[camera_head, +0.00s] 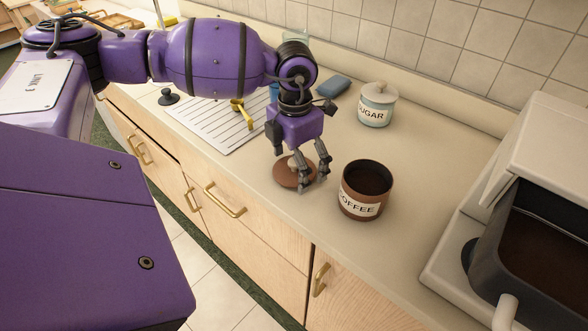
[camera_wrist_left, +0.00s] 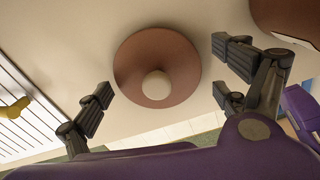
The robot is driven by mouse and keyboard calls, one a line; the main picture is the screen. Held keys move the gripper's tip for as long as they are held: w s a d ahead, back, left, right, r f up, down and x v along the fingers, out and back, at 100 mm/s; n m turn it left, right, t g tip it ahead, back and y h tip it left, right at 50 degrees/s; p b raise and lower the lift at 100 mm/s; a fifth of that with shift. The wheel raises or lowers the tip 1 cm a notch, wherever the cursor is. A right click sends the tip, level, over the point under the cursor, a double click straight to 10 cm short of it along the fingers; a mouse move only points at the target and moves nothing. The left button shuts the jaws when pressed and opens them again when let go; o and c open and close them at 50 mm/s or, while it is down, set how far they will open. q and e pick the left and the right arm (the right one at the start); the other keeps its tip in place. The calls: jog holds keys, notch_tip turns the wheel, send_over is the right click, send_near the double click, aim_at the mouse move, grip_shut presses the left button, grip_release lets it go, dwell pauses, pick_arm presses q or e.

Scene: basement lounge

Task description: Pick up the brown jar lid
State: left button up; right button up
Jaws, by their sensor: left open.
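The brown jar lid (camera_head: 286,176) lies on the counter with its pale round knob up. In the left wrist view the lid (camera_wrist_left: 184,64) and its knob (camera_wrist_left: 156,85) lie between my open fingers. My left gripper (camera_head: 308,175) points down over the lid, its fingers spread and empty, partly covering the lid in the head view. It also shows in the left wrist view (camera_wrist_left: 165,98). I cannot tell the exact height of the fingertips above the counter. My right gripper is not in view.
An open brown COFFEE jar (camera_head: 364,190) stands close right of the gripper. A lidded SUGAR jar (camera_head: 377,105) and a blue sponge (camera_head: 333,86) are behind. A white ribbed drainboard (camera_head: 205,118) with a yellow utensil (camera_head: 242,112) lies left. A coffee machine (camera_head: 545,200) stands at right.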

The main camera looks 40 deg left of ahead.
pick_arm(q)
jog(key=shift+c, duration=0.5)
jog(key=c, duration=1)
jog(key=shift+s, duration=0.1)
jog(key=shift+c, duration=0.5)
jog(key=shift+f, duration=0.15)
